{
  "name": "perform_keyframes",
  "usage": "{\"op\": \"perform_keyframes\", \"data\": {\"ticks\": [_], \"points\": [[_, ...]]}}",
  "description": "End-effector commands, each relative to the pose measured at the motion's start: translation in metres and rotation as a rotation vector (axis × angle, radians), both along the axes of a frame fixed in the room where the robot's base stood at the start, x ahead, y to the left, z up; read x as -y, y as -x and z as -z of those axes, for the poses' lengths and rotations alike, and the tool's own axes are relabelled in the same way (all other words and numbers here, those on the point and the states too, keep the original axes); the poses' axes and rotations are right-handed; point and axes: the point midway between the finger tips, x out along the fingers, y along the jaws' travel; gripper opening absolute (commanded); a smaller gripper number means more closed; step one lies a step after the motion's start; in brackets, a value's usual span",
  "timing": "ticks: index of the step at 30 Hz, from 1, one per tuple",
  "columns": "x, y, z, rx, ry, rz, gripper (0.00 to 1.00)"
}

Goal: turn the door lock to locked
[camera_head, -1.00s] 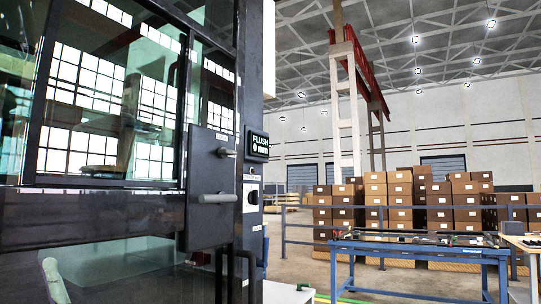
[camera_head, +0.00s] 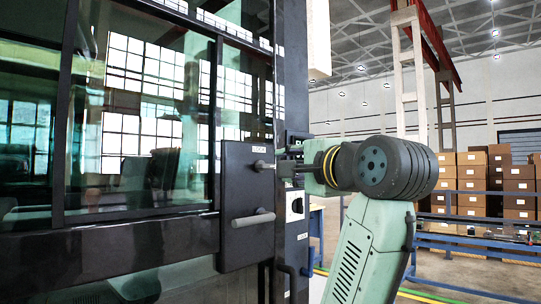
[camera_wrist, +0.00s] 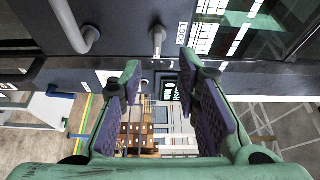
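The door lock is a small grey lever knob (camera_head: 262,165) below a "LOCK" label on the dark lock plate (camera_head: 235,190) of the cab door. It shows at the top of the wrist view (camera_wrist: 158,36). A larger grey door handle (camera_head: 253,218) sits lower on the plate; it also shows in the wrist view (camera_wrist: 86,40). My gripper (camera_wrist: 160,64) is open and empty, with the knob ahead of the gap between its fingertips, apparently without contact. In the head view my gripper (camera_head: 288,167) reaches in from the right, close beside the knob and partly overlapping the door post.
A rotary switch box (camera_head: 296,207) is on the post just below my gripper. A lit sign (camera_wrist: 168,88) shows between my fingers. A dark grab bar (camera_head: 288,278) is lower on the post. Stacked cartons (camera_head: 490,180) and blue railings stand far behind.

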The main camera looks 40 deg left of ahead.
Motion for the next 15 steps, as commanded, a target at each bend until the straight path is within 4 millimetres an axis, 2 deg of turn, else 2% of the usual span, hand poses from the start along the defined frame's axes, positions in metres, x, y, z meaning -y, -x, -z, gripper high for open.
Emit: {"op": "perform_keyframes", "data": {"ticks": [5, 15], "points": [[-0.005, -0.004, -0.002, -0.049, 0.008, -0.013, 0.3], [-0.061, -0.032, -0.003, -0.046, 0.009, -0.012, 0.3]]}}
